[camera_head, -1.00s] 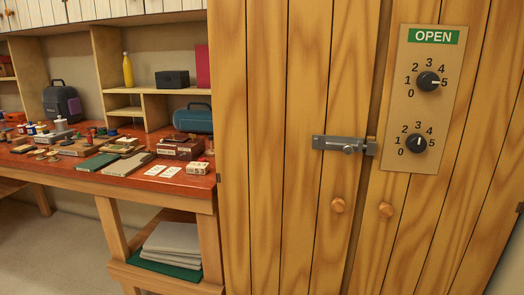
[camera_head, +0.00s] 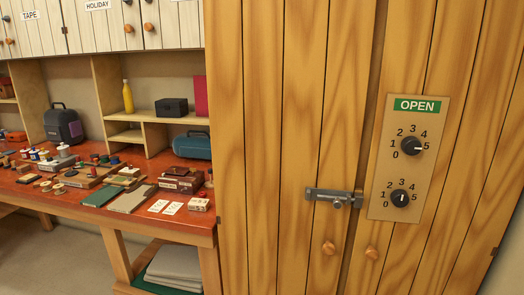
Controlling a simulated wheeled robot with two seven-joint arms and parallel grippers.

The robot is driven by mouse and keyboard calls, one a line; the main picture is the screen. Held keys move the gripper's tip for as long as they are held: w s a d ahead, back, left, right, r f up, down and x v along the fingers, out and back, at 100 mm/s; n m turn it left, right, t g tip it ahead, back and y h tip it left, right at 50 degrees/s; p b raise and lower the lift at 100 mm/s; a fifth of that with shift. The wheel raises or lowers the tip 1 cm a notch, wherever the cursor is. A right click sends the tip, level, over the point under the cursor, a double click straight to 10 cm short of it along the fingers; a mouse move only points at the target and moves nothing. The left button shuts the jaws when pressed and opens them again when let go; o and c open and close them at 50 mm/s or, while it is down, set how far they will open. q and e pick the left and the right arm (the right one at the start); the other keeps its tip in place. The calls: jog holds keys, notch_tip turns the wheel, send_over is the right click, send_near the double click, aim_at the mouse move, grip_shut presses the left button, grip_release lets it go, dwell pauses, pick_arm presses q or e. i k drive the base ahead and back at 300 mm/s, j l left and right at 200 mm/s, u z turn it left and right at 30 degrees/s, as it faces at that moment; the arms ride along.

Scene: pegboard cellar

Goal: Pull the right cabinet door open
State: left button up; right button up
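The wooden cabinet has a left door (camera_head: 290,150) and a right door (camera_head: 455,140), both closed, with a narrow dark gap between them. The right door has a round wooden knob (camera_head: 372,253) low beside the gap; the left door has a matching knob (camera_head: 329,248). A grey metal slide bolt (camera_head: 334,198) is mounted on the left door; its right end reaches the gap by the dial panel. The panel (camera_head: 409,158) on the right door bears a green OPEN sign (camera_head: 417,105), an upper dial (camera_head: 411,146) pointing near 5 and a lower dial (camera_head: 400,198) pointing near 3. Neither gripper is in view.
A red-topped workbench (camera_head: 60,205) stands left of the cabinet, covered with boxes, books and small items. Shelves hold a yellow bottle (camera_head: 128,97) and a black box (camera_head: 171,107). White overhead cupboards (camera_head: 100,30) run along the top left. Grey stacked boards (camera_head: 175,265) lie under the bench.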

aim_at(451, 79)
jog(key=z, duration=1.3)
jog(key=i+j+u, duration=0.25)
